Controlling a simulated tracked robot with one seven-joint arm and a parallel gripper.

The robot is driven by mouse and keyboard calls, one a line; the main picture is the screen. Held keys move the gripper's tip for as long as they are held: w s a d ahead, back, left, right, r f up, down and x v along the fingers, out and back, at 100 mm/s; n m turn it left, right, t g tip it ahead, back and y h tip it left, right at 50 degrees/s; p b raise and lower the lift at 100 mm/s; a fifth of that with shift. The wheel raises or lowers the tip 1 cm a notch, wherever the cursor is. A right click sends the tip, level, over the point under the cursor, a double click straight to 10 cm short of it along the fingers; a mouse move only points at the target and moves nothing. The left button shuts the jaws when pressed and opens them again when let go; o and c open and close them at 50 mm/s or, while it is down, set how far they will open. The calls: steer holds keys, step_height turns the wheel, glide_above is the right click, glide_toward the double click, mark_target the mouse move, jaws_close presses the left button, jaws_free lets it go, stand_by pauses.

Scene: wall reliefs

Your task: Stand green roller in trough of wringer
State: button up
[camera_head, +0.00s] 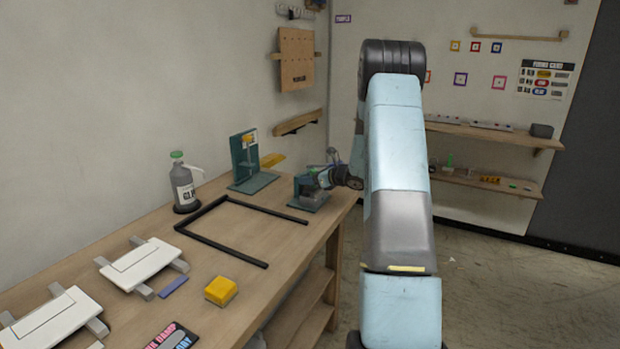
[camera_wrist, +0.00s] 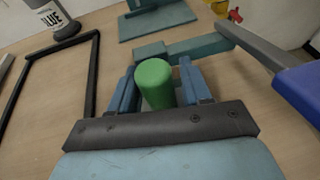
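The green roller (camera_wrist: 155,84) is a plain cylinder between the two blue fingers of my gripper (camera_wrist: 158,88) in the wrist view. The fingers lie close along both its sides, and its lower end is hidden by my gripper. The wringer (camera_wrist: 200,46) is a teal frame just beyond the roller, with a grey lever and a blue end at the right. In the head view the wringer (camera_head: 310,196) sits at the bench's far right corner, with my gripper (camera_head: 318,180) at it. I cannot tell whether the roller touches the trough.
A teal stand (camera_head: 248,168) with a yellow part is behind the wringer. A black frame (camera_head: 215,232) lies on the bench (camera_head: 200,280), beside a glue bottle (camera_head: 184,184). A yellow block (camera_head: 221,291) and white boards (camera_head: 140,264) are nearer. Wall shelves (camera_head: 490,133) stand at right.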

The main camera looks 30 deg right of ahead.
steer(key=shift+o, duration=0.8)
steer(key=shift+r, duration=0.15)
steer(key=shift+r, duration=0.25)
steer(key=r+v, duration=0.1)
steer(key=v, duration=1.1)
steer(key=s+a+r+n+g, duration=0.2)
steer(key=s+a+r+n, duration=0.25)
steer(key=a, duration=0.35)
steer(key=s+a+r+n+g+y, duration=0.1)
steer(key=s+a+r+n+g, duration=0.3)
steer(key=a, duration=0.4)
steer(key=s+a+r+n+g, duration=0.1)
steer(key=s+a+r+n, duration=0.35)
steer(key=a+n, duration=0.2)
steer(key=s+a+r+n+h, duration=0.1)
steer(key=s+a+n+h, duration=0.1)
steer(key=s+n, duration=0.5)
steer(key=s+a+r+n+h, duration=0.2)
steer(key=s+n+h, duration=0.3)
steer(key=s, duration=1.3)
steer(key=a+n, duration=0.1)
steer(key=n, duration=0.2)
steer(key=shift+s+a+n, duration=0.2)
steer(key=shift+s+n, duration=0.1)
